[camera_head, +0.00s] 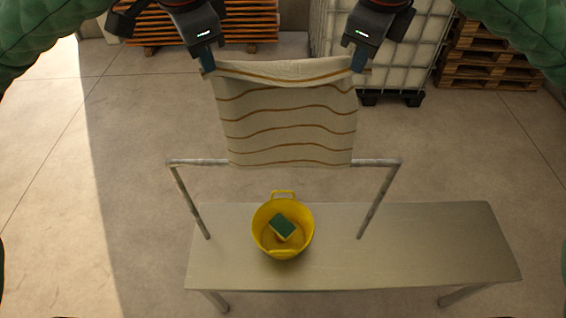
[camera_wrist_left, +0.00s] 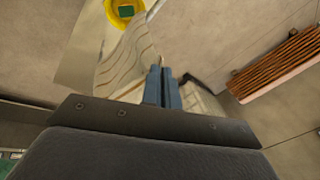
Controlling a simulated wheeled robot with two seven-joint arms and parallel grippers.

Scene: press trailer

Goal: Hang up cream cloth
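The cream cloth (camera_head: 287,115) has brown wavy stripes and hangs spread between my two grippers in the head view. My left gripper (camera_head: 208,66) is shut on its upper left corner. My right gripper (camera_head: 358,64) is shut on its upper right corner. The cloth's lower edge is at the height of the metal rail (camera_head: 197,162) in the picture and hides the rail's middle. I cannot tell whether the cloth touches the rail. In the left wrist view the cloth (camera_wrist_left: 125,62) hangs beyond the closed fingers of my left gripper (camera_wrist_left: 162,78).
The rail stands on a metal table (camera_head: 430,245). A yellow bucket (camera_head: 262,238) with a green sponge (camera_head: 281,227) in it is on the table under the rail. Wooden pallets (camera_head: 490,55), a white caged tank (camera_head: 415,60) and orange slats (camera_head: 255,25) stand at the back.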

